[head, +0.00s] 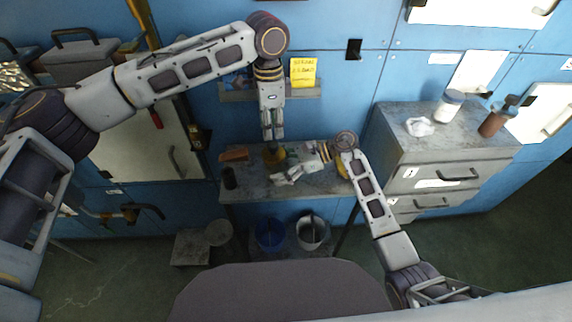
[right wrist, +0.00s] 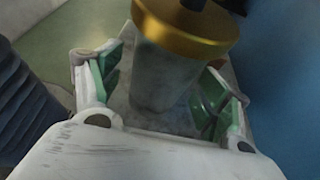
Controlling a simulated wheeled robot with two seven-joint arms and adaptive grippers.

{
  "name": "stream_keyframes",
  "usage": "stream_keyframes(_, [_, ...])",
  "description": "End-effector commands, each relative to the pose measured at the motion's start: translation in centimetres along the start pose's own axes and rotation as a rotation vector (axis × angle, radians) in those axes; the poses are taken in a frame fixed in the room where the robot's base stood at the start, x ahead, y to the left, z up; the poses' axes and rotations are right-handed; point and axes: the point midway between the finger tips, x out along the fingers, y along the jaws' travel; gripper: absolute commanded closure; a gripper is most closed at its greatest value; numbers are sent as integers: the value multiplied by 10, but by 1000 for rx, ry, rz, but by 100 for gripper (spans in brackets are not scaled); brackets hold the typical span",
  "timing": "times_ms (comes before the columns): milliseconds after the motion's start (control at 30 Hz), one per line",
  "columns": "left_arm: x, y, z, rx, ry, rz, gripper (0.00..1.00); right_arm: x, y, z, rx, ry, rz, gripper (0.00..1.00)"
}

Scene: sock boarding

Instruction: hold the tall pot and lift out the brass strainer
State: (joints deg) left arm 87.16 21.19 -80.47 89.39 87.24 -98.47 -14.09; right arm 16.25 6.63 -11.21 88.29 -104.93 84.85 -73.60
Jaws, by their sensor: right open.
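The tall pot (right wrist: 160,80) is a grey cylinder standing upright in the right wrist view. The brass strainer (right wrist: 180,35) shows as a gold ring at its top, with a dark piece (right wrist: 195,4) above its middle. In the head view the strainer is a small gold shape (head: 279,156) on the bench, partly hidden by my grippers. My right gripper (right wrist: 163,75) is open, with its green-padded fingers on either side of the pot; contact cannot be told. My left gripper (head: 272,136) points down from directly above the strainer; its jaw opening and any hold are unclear.
The grey bench (head: 240,188) stands against blue wall panels. A reddish-brown block (head: 234,154) and a dark cup (head: 230,179) lie on its left part. A grey drawer cabinet (head: 440,150) stands at the right. A blue bucket (head: 270,233) and a grey bucket (head: 312,232) are below.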

Motion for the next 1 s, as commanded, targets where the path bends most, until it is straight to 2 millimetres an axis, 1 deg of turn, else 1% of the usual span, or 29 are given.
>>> stream_keyframes(100, [0, 0, 0, 0, 0, 0, 64, 8, 0, 1, -1, -2, 0, 23])
stream_keyframes(233, [0, 0, 0, 0, 0, 0, 64, 13, 0, 1, -1, -1, 0, 23])
stream_keyframes(600, [0, 0, 0, 0, 0, 0, 64, 15, 0, 0, -1, 0, 0, 23])
stream_keyframes(667, [0, 0, 0, 0, 0, 0, 64, 15, 0, 0, -1, 0, 0, 30])
stream_keyframes(1000, [0, 0, 0, 0, 0, 0, 64, 15, 0, 0, -1, 0, 0, 73])
